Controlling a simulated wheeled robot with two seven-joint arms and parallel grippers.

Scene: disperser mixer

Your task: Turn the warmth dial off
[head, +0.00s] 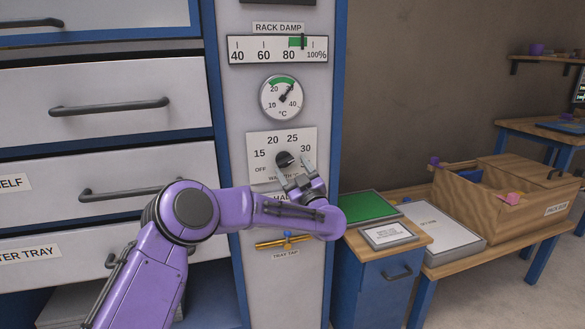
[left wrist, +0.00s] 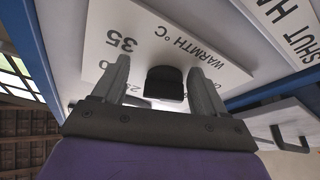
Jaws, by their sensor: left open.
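The warmth dial is a dark knob (head: 284,158) on a white plate (head: 259,146) marked OFF, 15, 20, 25 and 30 in the head view. The lower right of the plate is hidden behind my gripper. My left gripper (head: 293,177) is open in front of the dial. In the left wrist view the black knob (left wrist: 165,84) sits between the two grey fingers, with visible gaps on both sides. The white plate (left wrist: 140,30) there shows 35 and WARMTH °C. I cannot tell which mark the knob points at. My right gripper is not in view.
Above the dial are a round thermometer (head: 281,97) and a rack damp gauge (head: 278,50). Drawers with bar handles (head: 108,106) stand left. A blue cabinet (head: 384,280) and a wooden box (head: 497,211) stand right.

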